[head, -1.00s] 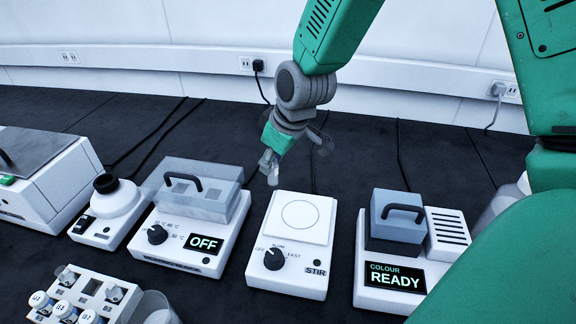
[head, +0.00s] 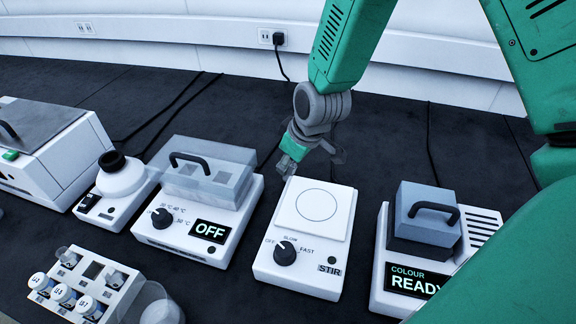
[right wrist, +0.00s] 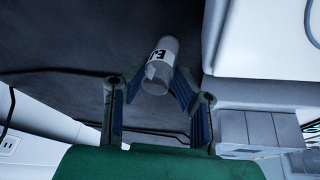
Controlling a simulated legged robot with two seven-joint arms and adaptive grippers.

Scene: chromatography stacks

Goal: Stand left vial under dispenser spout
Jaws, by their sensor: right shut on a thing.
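My right gripper (head: 289,160) is behind the back left corner of the stirrer, above the dark bench. In the right wrist view its two fingers (right wrist: 155,95) are shut on a clear vial (right wrist: 165,52) with a white label and dark print; only part of the label is readable. In the head view the vial is small and hard to make out at the fingertips. Other white-capped vials (head: 64,294) stand in a white rack at the lower left. I cannot make out a dispenser spout. My left gripper is not in view.
A stirrer (head: 300,262), a heater reading OFF (head: 158,236), a colour reader (head: 380,272) and a device with a black round top (head: 112,160) line the bench. A clear beaker (head: 158,303) stands beside the rack. The bench behind them is mostly clear, with cables.

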